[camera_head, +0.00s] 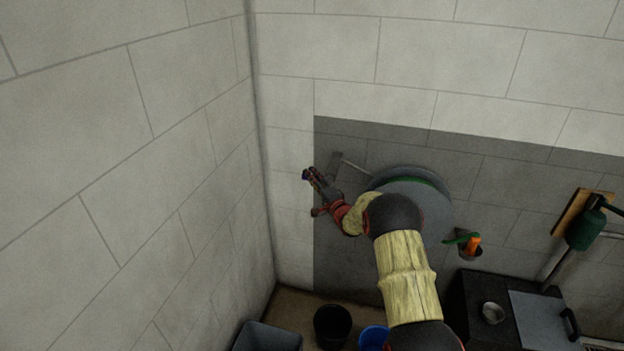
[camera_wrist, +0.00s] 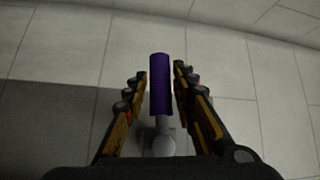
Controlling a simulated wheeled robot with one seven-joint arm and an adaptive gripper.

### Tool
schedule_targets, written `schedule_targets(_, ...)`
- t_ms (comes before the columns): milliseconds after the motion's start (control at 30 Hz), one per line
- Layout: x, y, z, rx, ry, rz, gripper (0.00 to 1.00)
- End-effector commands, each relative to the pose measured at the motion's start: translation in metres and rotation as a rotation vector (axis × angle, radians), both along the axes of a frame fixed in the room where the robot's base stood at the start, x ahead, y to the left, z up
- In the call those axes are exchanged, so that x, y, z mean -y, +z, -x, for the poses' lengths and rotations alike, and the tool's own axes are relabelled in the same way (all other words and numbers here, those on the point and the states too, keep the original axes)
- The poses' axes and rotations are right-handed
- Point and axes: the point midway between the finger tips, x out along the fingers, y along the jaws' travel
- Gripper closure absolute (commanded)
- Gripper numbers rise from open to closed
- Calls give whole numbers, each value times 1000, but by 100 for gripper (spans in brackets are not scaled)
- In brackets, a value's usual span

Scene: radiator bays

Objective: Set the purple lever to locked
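The purple lever (camera_wrist: 160,84) stands in the middle of the wrist view, with a pale grey stem (camera_wrist: 163,126) and a round grey end below it. My gripper (camera_wrist: 161,72) has its two fingers spread, one on each side of the purple handle. Narrow gaps seem to show between the fingers and the handle, so I see no clear grip. In the head view my gripper (camera_head: 309,176) is at the left edge of the dark wall panel, and a small purple-blue bit of the lever (camera_head: 305,177) shows at its tip. My arm and gripper hide most of the lever there.
A large grey disc (camera_head: 437,205) with a green rim is behind my arm. A wall holder (camera_head: 468,250) with orange and green items is right of it. A black bucket (camera_head: 332,327), blue bucket (camera_head: 373,340) and grey bin (camera_head: 268,338) stand below. The left wall is bare.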

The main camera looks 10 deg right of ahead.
Motion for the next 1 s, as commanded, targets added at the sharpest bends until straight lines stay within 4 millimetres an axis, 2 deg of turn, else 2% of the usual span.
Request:
schedule_targets(433,0,0,0,0,0,0,100)
schedule_targets(1000,0,0,0,0,0,2,100)
